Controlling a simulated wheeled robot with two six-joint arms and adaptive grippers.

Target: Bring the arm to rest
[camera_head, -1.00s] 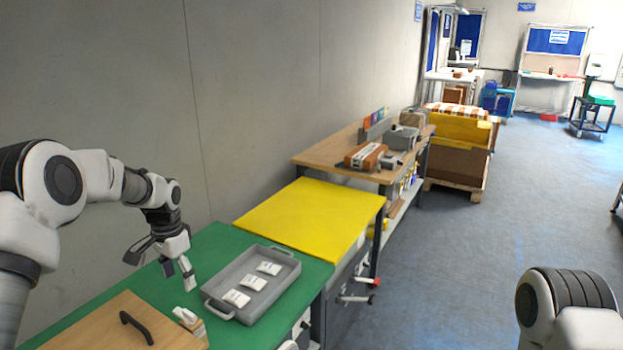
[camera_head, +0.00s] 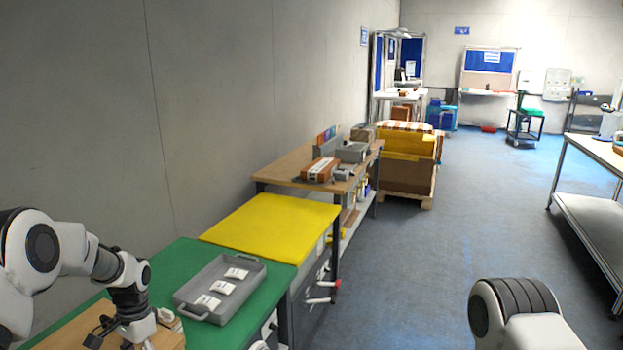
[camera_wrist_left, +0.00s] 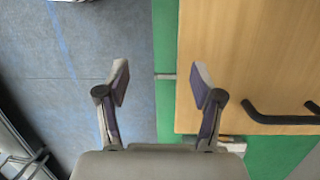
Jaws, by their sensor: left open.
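My left gripper (camera_head: 140,340) is low at the left of the head view, over the near end of the green bench. In the left wrist view its two fingers (camera_wrist_left: 160,85) are spread with nothing between them. A wooden board (camera_wrist_left: 235,60) with a black handle (camera_wrist_left: 280,117) lies to the right of the fingers in that view. My right arm (camera_head: 520,312) shows only in part at the lower right of the head view; its gripper is out of view.
A grey tray (camera_head: 243,292) with three white packets (camera_head: 222,286) lies on the green bench (camera_head: 180,259). A small white item (camera_head: 168,318) is beside the gripper. The yellow bench top (camera_head: 275,225) lies beyond. Open floor (camera_head: 430,260) is to the right.

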